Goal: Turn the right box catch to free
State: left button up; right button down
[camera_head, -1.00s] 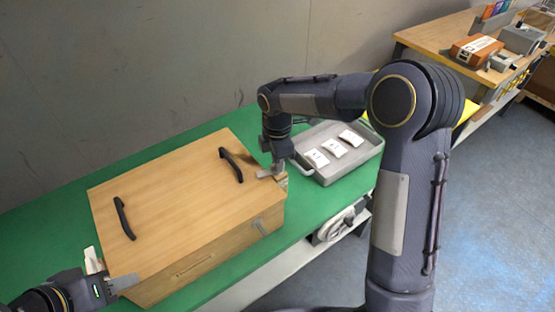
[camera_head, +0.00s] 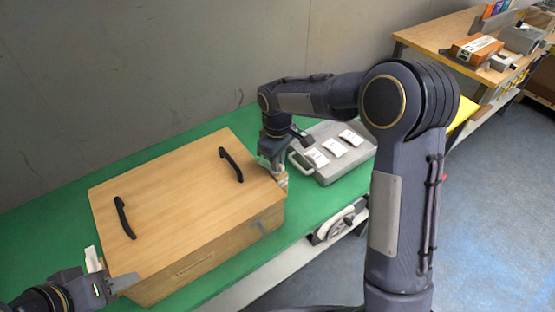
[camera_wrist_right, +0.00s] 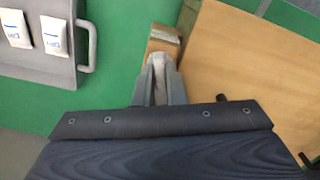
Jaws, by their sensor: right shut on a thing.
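The wooden box (camera_head: 185,205) with a closed lid and two black handles sits on the green table. My right gripper (camera_head: 278,174) is at the middle of the box's right side. In the right wrist view my right gripper (camera_wrist_right: 159,82) is shut on the right catch (camera_wrist_right: 163,44), a small wood-coloured block with a pale part between the fingers. The fingers hide part of the catch, so its exact angle is hard to tell. My left gripper (camera_head: 112,283) is at the box's front left corner; whether its fingers are apart is unclear.
A grey tray (camera_head: 328,176) with several white labelled packets stands right of the box, close to my right wrist. A grey wall (camera_head: 130,70) rises behind the green table (camera_head: 35,232). A second bench (camera_head: 425,38) with boxes is at the upper right.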

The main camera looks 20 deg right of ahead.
jog(key=shift+m, duration=1.9)
jog(key=c, duration=1.5)
grip_release()
notch_tip(320, 180, up, 8)
jog(key=shift+f, duration=0.25)
jog(key=shift+r, duration=0.2)
